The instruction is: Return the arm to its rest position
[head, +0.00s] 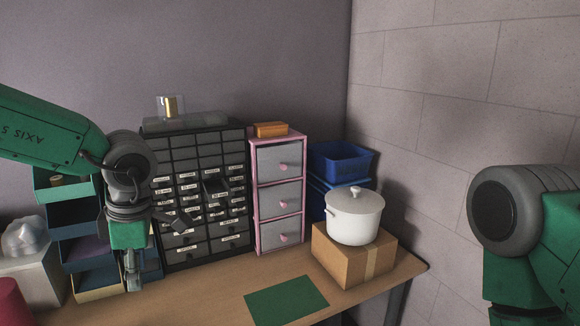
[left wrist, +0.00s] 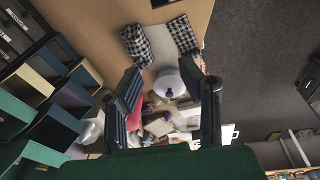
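My left arm (head: 50,135) comes in from the left, in green, and bends down at a grey wrist joint. My left gripper (head: 132,270) points down in front of the tiered bins at the left of the table. In the left wrist view my left gripper (left wrist: 170,85) has its two dark fingers well apart with nothing held between them. My right arm (head: 510,215) shows only as a grey joint and green link at the right edge. Its gripper is out of view.
Open tiered bins (head: 73,215), a black drawer cabinet (head: 200,150) and a pink-framed drawer unit (head: 253,205) line the back. A white pot (head: 353,222) stands on a cardboard box (head: 335,262). A green mat (head: 286,301) lies in front. Checkered cloths (left wrist: 137,45) show in the left wrist view.

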